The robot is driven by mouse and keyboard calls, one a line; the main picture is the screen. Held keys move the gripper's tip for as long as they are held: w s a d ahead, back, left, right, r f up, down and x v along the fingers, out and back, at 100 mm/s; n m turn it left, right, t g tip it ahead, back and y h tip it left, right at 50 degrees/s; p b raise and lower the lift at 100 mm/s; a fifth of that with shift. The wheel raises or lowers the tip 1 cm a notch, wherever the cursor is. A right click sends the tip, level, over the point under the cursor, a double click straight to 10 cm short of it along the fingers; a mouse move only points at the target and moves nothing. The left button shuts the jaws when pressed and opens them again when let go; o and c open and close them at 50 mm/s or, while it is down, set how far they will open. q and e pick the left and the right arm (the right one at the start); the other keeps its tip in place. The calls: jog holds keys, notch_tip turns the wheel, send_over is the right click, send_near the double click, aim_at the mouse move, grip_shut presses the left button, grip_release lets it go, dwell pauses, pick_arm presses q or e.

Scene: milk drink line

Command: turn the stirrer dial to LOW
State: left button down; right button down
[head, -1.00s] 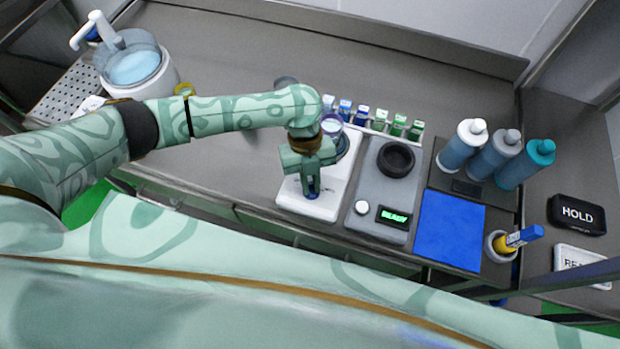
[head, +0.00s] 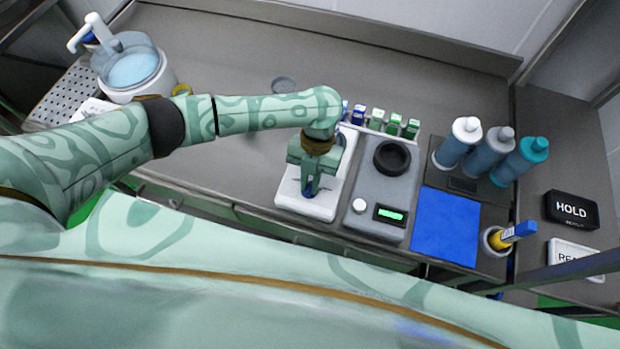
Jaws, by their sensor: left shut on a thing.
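The stirrer (head: 318,208) is a white, flat-based unit at the front edge of the counter. My left gripper (head: 309,190) points down over its front part, with its dark blue fingertips at the stirrer's top face. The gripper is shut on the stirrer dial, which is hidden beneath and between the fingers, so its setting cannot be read. My left forearm and wrist cover the stirrer's back part. My right gripper is not in view.
Right of the stirrer stands a grey unit (head: 377,205) with a black ring, white knob and lit green display. Beyond are a blue mat (head: 446,226), several bottles (head: 491,152) and a cup (head: 495,240) holding a yellow-blue item. Small colored vials stand behind.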

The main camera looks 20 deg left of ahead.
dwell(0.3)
pick_arm(q)
jog(key=c, duration=1.5)
grip_release()
jog(key=shift+o, duration=0.2)
jog(key=p+v, duration=0.2)
jog(key=v, duration=1.4)
jog(key=shift+r+p, duration=0.2)
jog(key=shift+p, duration=0.15)
